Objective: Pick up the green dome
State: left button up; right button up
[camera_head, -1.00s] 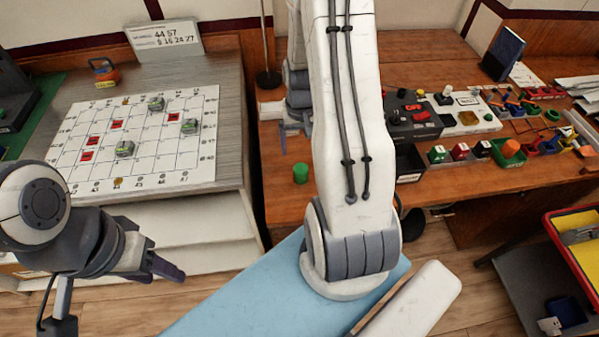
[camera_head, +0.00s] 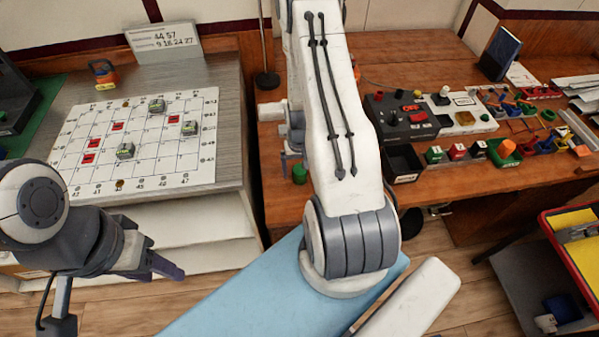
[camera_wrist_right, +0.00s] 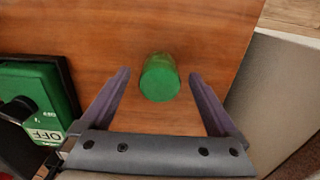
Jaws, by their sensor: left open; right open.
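The green dome (camera_head: 300,173) is a small green cylinder-like piece with a rounded top, on the wooden desk near its left front corner. In the right wrist view the green dome (camera_wrist_right: 159,80) lies between the two fingers, with a gap on each side. My right gripper (camera_wrist_right: 160,76) is open and empty, with its fingers pointing down over the desk. In the head view its fingers show partly beside the dome, and my arm hides the rest. My left gripper (camera_head: 168,264) is open and empty, low at the left, away from the desk.
A green box marked OFF (camera_wrist_right: 40,95) with a black knob stands left of the dome in the wrist view. A black open bin (camera_head: 402,163) and control boxes (camera_head: 408,115) are right of my arm. A grid board (camera_head: 140,140) lies on the grey table at left.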

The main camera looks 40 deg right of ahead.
jog(key=c, duration=1.4)
